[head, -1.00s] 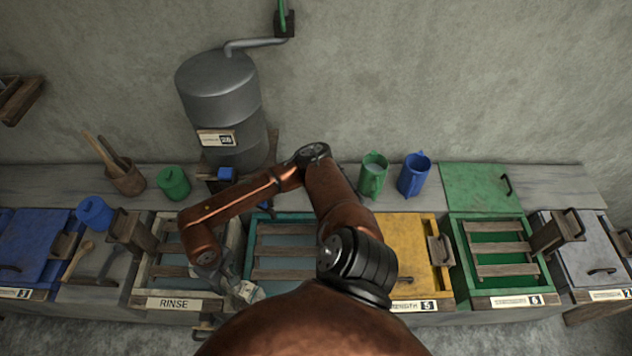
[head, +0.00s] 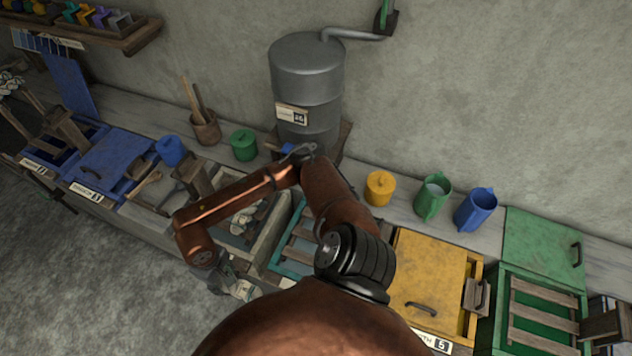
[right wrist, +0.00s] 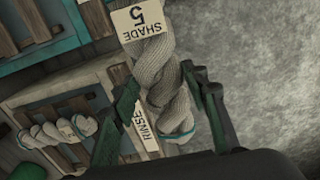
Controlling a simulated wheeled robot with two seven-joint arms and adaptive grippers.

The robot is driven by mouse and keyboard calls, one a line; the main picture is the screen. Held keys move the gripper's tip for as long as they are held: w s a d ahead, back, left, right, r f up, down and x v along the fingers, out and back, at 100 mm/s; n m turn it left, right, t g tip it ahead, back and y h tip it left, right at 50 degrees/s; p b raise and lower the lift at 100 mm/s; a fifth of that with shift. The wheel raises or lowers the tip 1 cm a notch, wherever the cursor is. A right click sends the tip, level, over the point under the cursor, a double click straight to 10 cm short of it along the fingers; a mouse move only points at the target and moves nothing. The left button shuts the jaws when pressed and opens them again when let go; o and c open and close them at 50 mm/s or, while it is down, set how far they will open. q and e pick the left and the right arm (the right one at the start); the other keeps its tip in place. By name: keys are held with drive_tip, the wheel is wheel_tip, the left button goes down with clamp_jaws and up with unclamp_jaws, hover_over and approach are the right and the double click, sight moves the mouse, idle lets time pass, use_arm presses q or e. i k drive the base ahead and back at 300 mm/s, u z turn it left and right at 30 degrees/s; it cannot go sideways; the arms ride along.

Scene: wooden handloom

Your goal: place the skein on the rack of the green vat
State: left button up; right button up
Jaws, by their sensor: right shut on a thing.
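The skein (head: 242,291) is a pale grey twisted hank with a "SHADE 5" tag, also clear in the right wrist view (right wrist: 160,70). My right gripper (head: 228,278) is shut on it; in the right wrist view its fingers (right wrist: 163,85) sit on either side of the twist. It hangs in front of the rinse vat (head: 265,250). The green vat (head: 497,318) is at the lower right of the head view, well away from the gripper. Its slatted rack (head: 541,312) looks bare, and its green lid (head: 540,243) lies back behind it. My left gripper is not in view.
Another pale skein (right wrist: 60,131) lies on the rinse rack. A teal vat (head: 280,262) and a yellow-lidded vat (head: 430,275) stand between rinse and green. Jugs (head: 433,196) and pots line the shelf behind. Open floor (head: 90,270) is at the lower left.

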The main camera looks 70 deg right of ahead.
sight(528, 311)
drive_tip(key=u, duration=0.05)
drive_tip(key=k, duration=1.9)
drive_tip(key=z, duration=1.95)
